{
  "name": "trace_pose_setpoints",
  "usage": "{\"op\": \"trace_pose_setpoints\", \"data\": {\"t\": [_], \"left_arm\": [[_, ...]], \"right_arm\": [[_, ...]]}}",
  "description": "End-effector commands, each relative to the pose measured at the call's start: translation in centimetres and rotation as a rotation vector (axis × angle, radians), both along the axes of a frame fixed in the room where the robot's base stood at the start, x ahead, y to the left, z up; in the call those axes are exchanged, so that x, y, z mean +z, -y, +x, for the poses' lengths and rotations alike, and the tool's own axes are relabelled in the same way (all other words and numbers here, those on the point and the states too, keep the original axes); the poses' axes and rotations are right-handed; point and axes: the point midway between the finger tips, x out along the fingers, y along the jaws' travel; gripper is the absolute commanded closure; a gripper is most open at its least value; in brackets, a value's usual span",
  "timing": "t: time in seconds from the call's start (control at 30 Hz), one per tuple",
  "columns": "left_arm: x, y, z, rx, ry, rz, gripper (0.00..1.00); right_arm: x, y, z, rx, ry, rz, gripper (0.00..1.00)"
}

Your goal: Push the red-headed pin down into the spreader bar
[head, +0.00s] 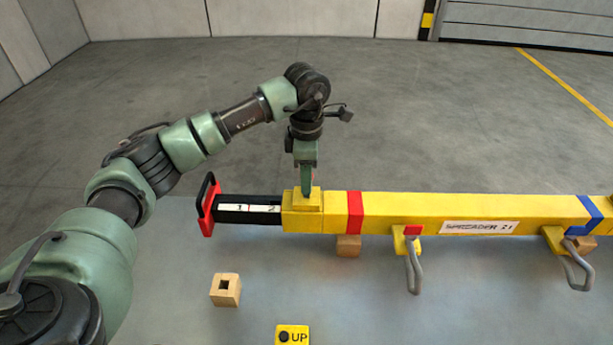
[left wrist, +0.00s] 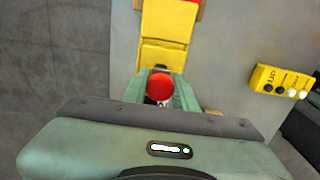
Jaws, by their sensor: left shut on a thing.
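The yellow spreader bar (head: 400,212) lies across the table, with a black inner bar (head: 250,215) marked 1 and 2 sticking out of its left end. My left gripper (head: 307,192) points down over the raised yellow block at that end. It is shut on the red-headed pin (left wrist: 159,87), whose round red head sits between the fingers in the left wrist view. The pin's shaft is hidden, so I cannot tell how deep it sits. The bar also shows in the left wrist view (left wrist: 166,22). My right gripper is out of view.
A red end handle (head: 207,205) is at the inner bar's tip. Grey hooks (head: 414,268) hang along the bar's front. A wooden block with a square hole (head: 226,291) and a yellow button box (head: 292,335) stand in front. The table between is clear.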

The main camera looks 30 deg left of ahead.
Motion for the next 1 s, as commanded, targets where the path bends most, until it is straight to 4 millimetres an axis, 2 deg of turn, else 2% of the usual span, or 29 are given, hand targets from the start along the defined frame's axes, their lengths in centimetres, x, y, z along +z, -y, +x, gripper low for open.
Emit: {"op": "trace_pose_setpoints", "data": {"t": [1.0], "left_arm": [[-2.1, 0.0, 0.0, 0.0, 0.0, 0.001, 1.0]], "right_arm": [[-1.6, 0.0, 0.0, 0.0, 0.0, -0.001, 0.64]]}}
